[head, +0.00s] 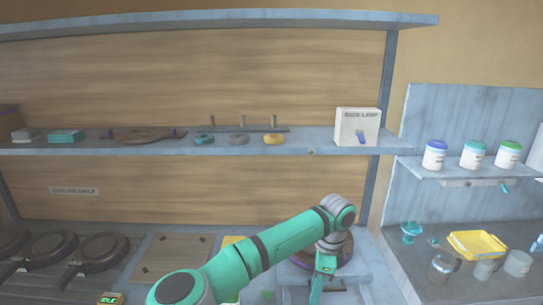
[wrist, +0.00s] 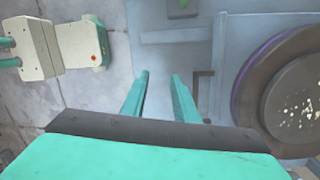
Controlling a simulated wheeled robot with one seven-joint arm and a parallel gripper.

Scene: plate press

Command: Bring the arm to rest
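My arm reaches forward from the bottom of the head view, and my gripper (head: 318,290) points down at its end over the right part of the workbench. In the wrist view my gripper (wrist: 160,80) shows two teal fingers set apart, with bare grey surface between them and nothing held. In the head view the fingertips are small and partly cut by the frame's edge. A dark round plate with a purple edge (wrist: 250,80) lies to the right of the fingers, apart from them; in the head view the round plate (head: 342,252) is partly hidden behind my wrist.
A pale box with a red dot (wrist: 80,45) is left of the fingers. Several dark round burners (head: 105,247) line the left bench. A shelf (head: 230,148) holds a white box (head: 357,127). A yellow tray (head: 477,245) and jars are at right.

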